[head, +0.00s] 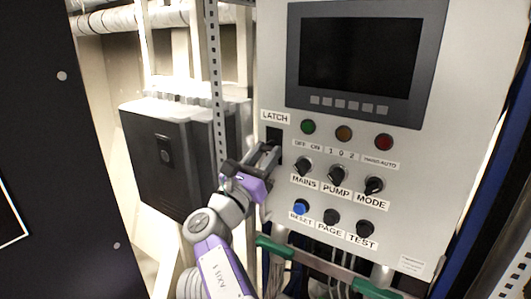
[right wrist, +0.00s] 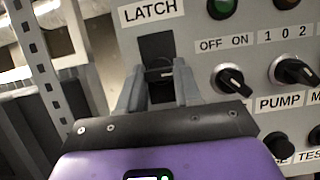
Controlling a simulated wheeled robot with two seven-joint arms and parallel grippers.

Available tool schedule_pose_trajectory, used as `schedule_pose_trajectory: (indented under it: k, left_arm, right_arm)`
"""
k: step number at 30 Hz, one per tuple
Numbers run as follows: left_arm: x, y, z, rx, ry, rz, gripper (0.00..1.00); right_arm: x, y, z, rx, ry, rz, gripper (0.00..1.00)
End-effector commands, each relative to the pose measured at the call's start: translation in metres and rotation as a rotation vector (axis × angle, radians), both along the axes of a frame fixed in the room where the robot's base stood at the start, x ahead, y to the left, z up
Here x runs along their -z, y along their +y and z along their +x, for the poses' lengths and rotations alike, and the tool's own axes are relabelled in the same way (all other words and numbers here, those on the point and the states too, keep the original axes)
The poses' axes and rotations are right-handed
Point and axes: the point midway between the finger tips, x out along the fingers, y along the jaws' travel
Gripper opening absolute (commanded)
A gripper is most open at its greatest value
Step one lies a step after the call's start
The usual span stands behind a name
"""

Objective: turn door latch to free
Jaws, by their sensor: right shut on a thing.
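The door latch is a dark piece on the left edge of the grey control panel (head: 415,180), under the LATCH label (head: 276,117). In the right wrist view the latch (right wrist: 156,50) has a black plate, and its lower part lies between my fingers. My right gripper (head: 271,153) is at the latch, its fingers shut on it. In the right wrist view the right gripper (right wrist: 160,80) hides most of the latch's handle, so its exact angle is hard to tell. My left gripper is not in view.
A dark screen (head: 357,52), coloured lamps (head: 308,127), rotary knobs (head: 337,173) and push buttons (head: 300,207) sit on the panel close to the latch. A perforated metal upright (head: 217,75) and a black box (head: 160,150) stand left of it.

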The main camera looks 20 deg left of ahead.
Motion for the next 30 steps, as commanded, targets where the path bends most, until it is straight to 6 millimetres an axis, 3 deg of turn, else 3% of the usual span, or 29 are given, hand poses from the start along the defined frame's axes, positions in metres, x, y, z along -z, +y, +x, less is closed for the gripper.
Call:
schedule_pose_trajectory:
  k: [11,12,17,26,30]
  left_arm:
    - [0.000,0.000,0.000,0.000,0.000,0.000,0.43]
    - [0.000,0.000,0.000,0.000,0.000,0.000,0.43]
    - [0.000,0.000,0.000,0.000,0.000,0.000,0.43]
    - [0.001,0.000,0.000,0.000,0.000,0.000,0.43]
    - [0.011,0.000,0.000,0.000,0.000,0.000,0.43]
  right_arm:
    - [0.000,0.000,0.000,0.001,-0.002,0.008,0.04]
    - [0.000,0.000,0.000,0.001,-0.002,0.008,0.36]
    - [0.000,0.000,0.000,0.000,-0.002,0.006,0.60]
    - [0.001,0.000,-0.002,0.000,-0.001,0.006,0.60]
    - [0.008,0.003,-0.016,-0.002,-0.002,0.004,0.60]
